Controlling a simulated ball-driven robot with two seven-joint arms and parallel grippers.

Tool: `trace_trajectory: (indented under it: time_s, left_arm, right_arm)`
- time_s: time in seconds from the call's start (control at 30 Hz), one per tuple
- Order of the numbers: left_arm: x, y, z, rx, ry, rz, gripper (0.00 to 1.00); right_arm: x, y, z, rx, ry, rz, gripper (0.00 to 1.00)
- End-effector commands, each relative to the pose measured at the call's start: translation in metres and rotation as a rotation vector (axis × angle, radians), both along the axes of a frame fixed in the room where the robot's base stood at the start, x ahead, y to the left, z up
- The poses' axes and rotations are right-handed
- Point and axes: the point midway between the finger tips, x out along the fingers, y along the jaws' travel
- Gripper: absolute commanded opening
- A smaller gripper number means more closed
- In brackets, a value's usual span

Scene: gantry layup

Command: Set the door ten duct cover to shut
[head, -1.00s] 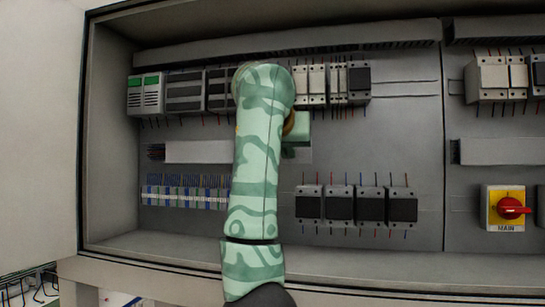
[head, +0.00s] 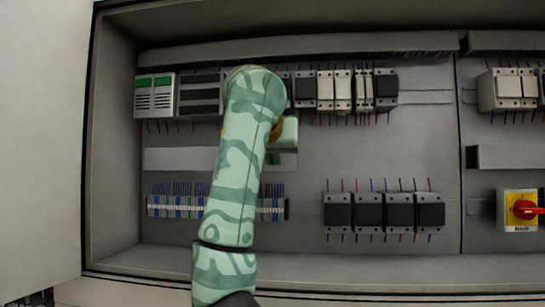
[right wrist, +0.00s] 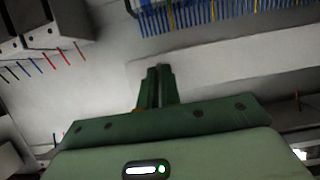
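The door ten duct cover (head: 185,158) is a pale grey strip across the middle of the left back panel. It lies over the duct, and no wires show at its left end. In the right wrist view the cover (right wrist: 235,62) runs up to the right from the fingers. My right gripper (head: 285,140) is at the cover's right end, partly hidden by my patterned arm. In the right wrist view its green fingers (right wrist: 158,75) are close together at the cover's end, with a thin grey piece between them. My left gripper is not in view.
Terminal blocks (head: 170,205) sit below the cover, and a row of breakers and modules (head: 200,95) above it. Contactors (head: 370,212) are at lower right. A red MAIN switch (head: 524,209) is at far right. The cabinet door (head: 40,140) stands at left.

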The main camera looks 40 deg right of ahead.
Motion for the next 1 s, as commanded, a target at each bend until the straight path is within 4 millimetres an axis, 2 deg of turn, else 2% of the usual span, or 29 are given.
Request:
trace_trajectory:
  time_s: [0.03,0.1,0.47,0.63,1.0]
  left_arm:
    - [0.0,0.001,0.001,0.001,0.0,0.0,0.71]
    - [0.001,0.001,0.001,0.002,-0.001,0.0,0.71]
    - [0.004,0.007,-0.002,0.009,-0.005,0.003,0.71]
    - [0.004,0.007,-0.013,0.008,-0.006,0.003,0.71]
    - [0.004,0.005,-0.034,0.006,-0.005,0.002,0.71]
  right_arm:
    - [-0.001,0.002,0.004,-0.006,-0.007,0.005,0.08]
    - [-0.001,0.002,0.004,-0.005,-0.006,0.005,0.27]
    - [-0.003,0.005,0.003,-0.002,-0.004,0.004,0.27]
    - [-0.019,0.026,0.012,-0.003,-0.007,0.007,0.27]
    - [-0.077,0.096,0.051,-0.005,-0.006,0.008,0.27]
